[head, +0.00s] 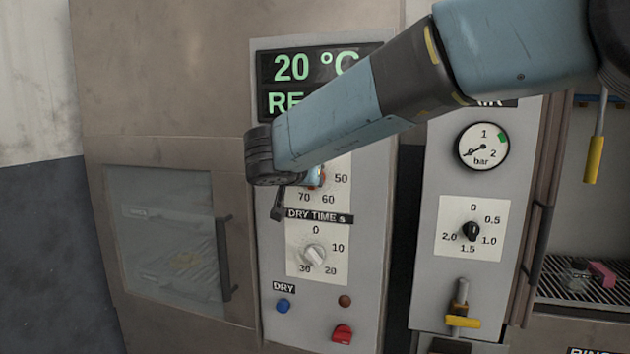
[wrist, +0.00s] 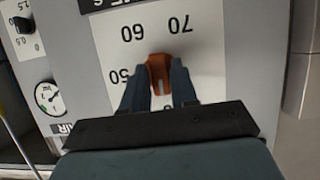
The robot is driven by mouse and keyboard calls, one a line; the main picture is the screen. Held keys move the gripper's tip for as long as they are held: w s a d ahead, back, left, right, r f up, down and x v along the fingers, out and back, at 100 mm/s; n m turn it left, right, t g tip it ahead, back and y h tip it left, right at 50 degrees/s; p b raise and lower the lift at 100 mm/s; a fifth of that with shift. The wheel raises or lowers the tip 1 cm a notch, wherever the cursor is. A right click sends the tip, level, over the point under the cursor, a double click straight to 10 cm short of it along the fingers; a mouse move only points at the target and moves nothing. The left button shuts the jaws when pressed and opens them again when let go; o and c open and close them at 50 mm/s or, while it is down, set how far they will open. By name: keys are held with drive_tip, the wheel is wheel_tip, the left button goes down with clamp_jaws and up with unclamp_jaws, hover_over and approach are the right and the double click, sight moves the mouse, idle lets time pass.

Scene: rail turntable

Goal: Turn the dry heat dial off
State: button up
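The dry heat dial is an orange-red knob (wrist: 160,70) in the wrist view, which sees the panel upside down. It sits on a white scale plate with 50, 60 and 70 around it. A pale line on the knob runs toward the bottom of the picture, near a partly hidden figure. My gripper (wrist: 161,72) has a finger on each side of the knob, seemingly touching both sides. In the head view my arm covers most of this dial; only a bit of red (head: 318,177) shows above DRY TIME.
Below is the dry time dial (head: 314,254), then a blue button (head: 283,306), a dark brown lamp (head: 344,300) and a red switch (head: 342,334). A glass-windowed door (head: 165,232) is at left. A gauge (head: 482,146), black knob (head: 470,231) and yellow-handled valve (head: 461,310) are at right.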

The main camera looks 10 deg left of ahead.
drive_tip(key=o, duration=0.3)
drive_tip(key=shift+r, duration=0.1)
drive_tip(key=v, duration=1.3)
drive_tip(key=shift+s+r, duration=0.1)
drive_tip(key=shift+s, duration=0.3)
drive_tip(key=w+d+r+n+t+y, duration=0.1)
drive_tip(key=w+d+r+n+y, duration=0.1)
drive_tip(key=w+d+r+y, duration=0.3)
drive_tip(key=w+d+r+n+t+y, duration=0.1)
drive_tip(key=d+n+y, duration=0.15)
drive_tip(key=d, duration=0.45)
drive_tip(key=s+d+f+m+g+h, duration=0.1)
drive_tip(key=s+d+f+g+h, duration=0.1)
drive_tip(key=s+d+f, duration=0.4)
drive_tip(key=s+d+f+m+g+h, duration=0.1)
drive_tip(key=s+d+f+g, duration=0.3)
drive_tip(key=d, duration=1)
drive_tip(key=s+d+f+m+g+h, duration=0.1)
drive_tip(key=s+d+f+g+h, duration=0.2)
drive_tip(key=s+d+f, duration=0.5)
drive_tip(key=shift+s+d+f+m+g, duration=0.2)
drive_tip(key=shift+d+f, duration=0.35)
drive_tip(key=shift+f, duration=0.3)
drive_tip(key=shift+s+d+f+m+g, duration=0.2)
drive_tip(key=shift+d+f, duration=0.4)
drive_tip(key=shift+f, duration=0.25)
